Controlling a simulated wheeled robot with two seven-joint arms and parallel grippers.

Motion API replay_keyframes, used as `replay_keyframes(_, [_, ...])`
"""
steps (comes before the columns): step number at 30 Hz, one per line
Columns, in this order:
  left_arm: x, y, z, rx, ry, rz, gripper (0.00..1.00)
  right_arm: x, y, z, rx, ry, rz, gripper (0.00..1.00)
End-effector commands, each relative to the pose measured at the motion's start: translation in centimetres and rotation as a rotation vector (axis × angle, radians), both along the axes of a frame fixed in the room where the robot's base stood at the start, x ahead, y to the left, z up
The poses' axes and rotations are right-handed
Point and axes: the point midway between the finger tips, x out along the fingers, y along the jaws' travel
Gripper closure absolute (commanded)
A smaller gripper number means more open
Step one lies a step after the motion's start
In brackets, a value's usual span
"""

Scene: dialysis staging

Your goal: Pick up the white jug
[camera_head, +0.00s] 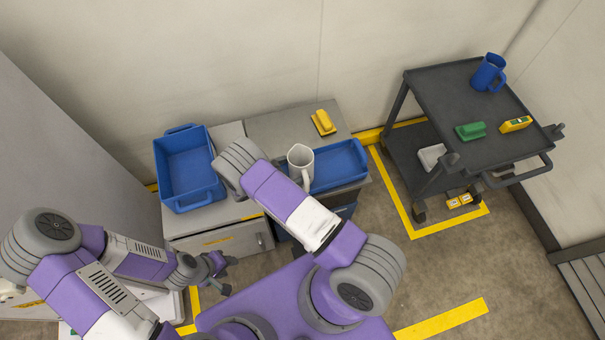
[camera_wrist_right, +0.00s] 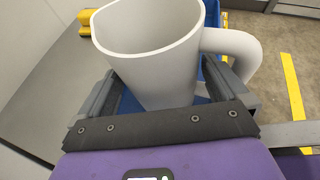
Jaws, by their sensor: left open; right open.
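The white jug (camera_head: 301,156) stands upright at the left end of a shallow blue tray on the grey cabinet; my right arm hides its lower part in the head view. In the right wrist view the jug (camera_wrist_right: 155,62) fills the middle, its open rim up and its handle to the right. My right gripper (camera_wrist_right: 166,92) is open, with a finger on each side of the jug's lower body; I cannot tell whether they touch it. My left gripper (camera_head: 220,273) is open and empty, low in front of the cabinet.
A deep blue bin (camera_head: 187,160) stands left of the jug. The shallow blue tray (camera_head: 345,165) extends right. A yellow object (camera_head: 323,122) lies behind. A dark cart (camera_head: 450,95) at right carries a blue jug (camera_head: 488,73) and a green object (camera_head: 470,131). Floor between is clear.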

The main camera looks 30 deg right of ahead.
Motion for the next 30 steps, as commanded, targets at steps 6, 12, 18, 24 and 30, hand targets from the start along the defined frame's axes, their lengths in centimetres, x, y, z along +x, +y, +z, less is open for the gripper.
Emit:
replay_keyframes(6, [0.0,0.0,-0.4,0.0,-0.001,0.0,0.57,0.1,-1.9,-0.9,0.001,0.0,-0.001,0.0])
replay_keyframes(12, [0.0,0.0,-0.4,0.0,-0.001,0.0,0.57,0.1,-1.8,-0.8,0.001,0.0,-0.001,0.08])
replay_keyframes(18, [0.0,0.0,-0.4,0.0,-0.001,0.0,0.57,0.1,-1.8,-0.8,0.001,0.0,-0.001,0.38])
replay_keyframes(24, [0.0,0.0,-0.4,0.0,0.0,0.0,0.57,0.1,-1.8,-0.7,0.0,-0.001,-0.001,0.41])
replay_keyframes(30, [0.0,0.0,0.4,0.0,0.0,0.0,0.57,0.2,-1.8,1.2,0.0,-0.003,-0.001,0.41])
